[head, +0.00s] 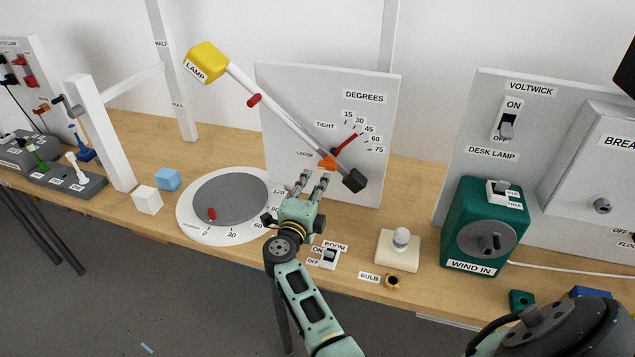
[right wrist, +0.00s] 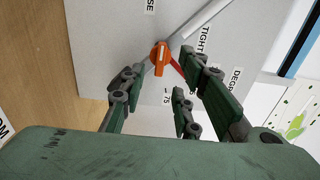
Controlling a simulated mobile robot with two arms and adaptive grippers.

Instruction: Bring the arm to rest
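The lamp arm is a white boom (head: 283,122) that slopes from a yellow lamp head (head: 205,62) at upper left to a black block (head: 354,181) at lower right. A red handle (head: 254,99) sits on it. At its pivot is an orange knob (head: 327,163), with LOOSE and TIGHT labels nearby. A red pointer (head: 344,143) lies by the degree scale. My right gripper (head: 312,181) is open just below the knob. In the right wrist view, the orange knob (right wrist: 160,57) shows beyond the spread fingers, with nothing between them. My left gripper is not in view.
A round dial plate (head: 190,222) lies left of my right gripper. A BOOM switch (head: 329,257) and a bulb on a cream base (head: 397,255) stand to the right, with a green WIND IN box (head: 463,205) beyond. White and blue cubes (head: 147,200) sit at left.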

